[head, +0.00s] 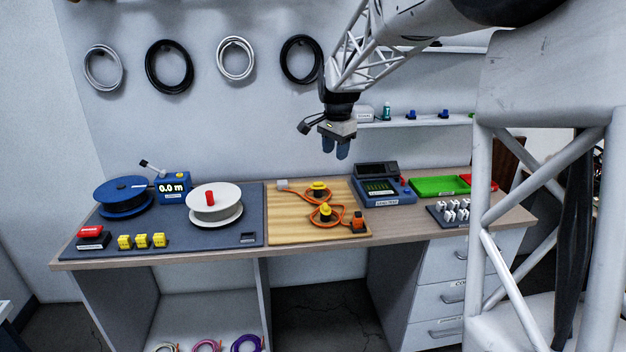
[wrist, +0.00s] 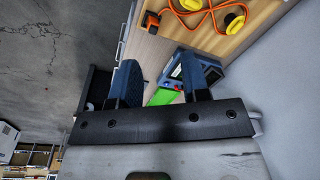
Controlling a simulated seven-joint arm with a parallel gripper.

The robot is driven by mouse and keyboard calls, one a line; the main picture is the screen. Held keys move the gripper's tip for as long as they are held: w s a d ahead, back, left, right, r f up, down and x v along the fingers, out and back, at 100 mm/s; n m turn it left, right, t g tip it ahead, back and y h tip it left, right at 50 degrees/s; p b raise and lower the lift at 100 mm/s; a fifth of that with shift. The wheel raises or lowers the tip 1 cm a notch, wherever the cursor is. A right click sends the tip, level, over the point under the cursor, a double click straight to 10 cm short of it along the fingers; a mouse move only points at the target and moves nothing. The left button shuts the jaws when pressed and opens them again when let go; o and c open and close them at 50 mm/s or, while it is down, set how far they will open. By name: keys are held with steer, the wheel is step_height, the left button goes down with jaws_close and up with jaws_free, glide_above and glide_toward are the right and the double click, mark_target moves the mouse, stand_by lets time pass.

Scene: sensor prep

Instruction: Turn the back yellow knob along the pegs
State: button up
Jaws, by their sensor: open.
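The back yellow knob (head: 319,188) sits on the wooden board (head: 285,230), with an orange cable (head: 338,199) looped around it and the front yellow knob (head: 325,212). The back knob also shows at the top right of the wrist view (wrist: 235,20), the front one at its top edge (wrist: 189,4). My gripper (head: 343,150) hangs in the air, open and empty, well above the table and a little right of the knobs. It also shows in the wrist view (wrist: 160,80), away from both knobs. Pegs are too small to make out.
Left of the board are a blue spool (head: 122,188), a white spool (head: 229,215) and yellow blocks (head: 141,241). To the right are a blue tester (head: 385,186), a green tray (head: 437,187) and white parts (head: 463,205). A shelf (head: 420,121) is behind my gripper.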

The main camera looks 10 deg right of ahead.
steer(key=w+f+m, duration=0.3)
steer(key=w+f, duration=0.3)
steer(key=w, duration=0.8)
steer(key=m+g, duration=0.1)
steer(key=m, duration=0.3)
glide_toward(318, 185)
steer(key=shift+w+d+f, duration=0.1)
steer(key=shift+w+f, duration=0.05)
steer(key=shift+w, duration=0.25)
steer(key=shift+f, duration=0.2)
steer(key=shift+f, duration=3.75)
jaws_close()
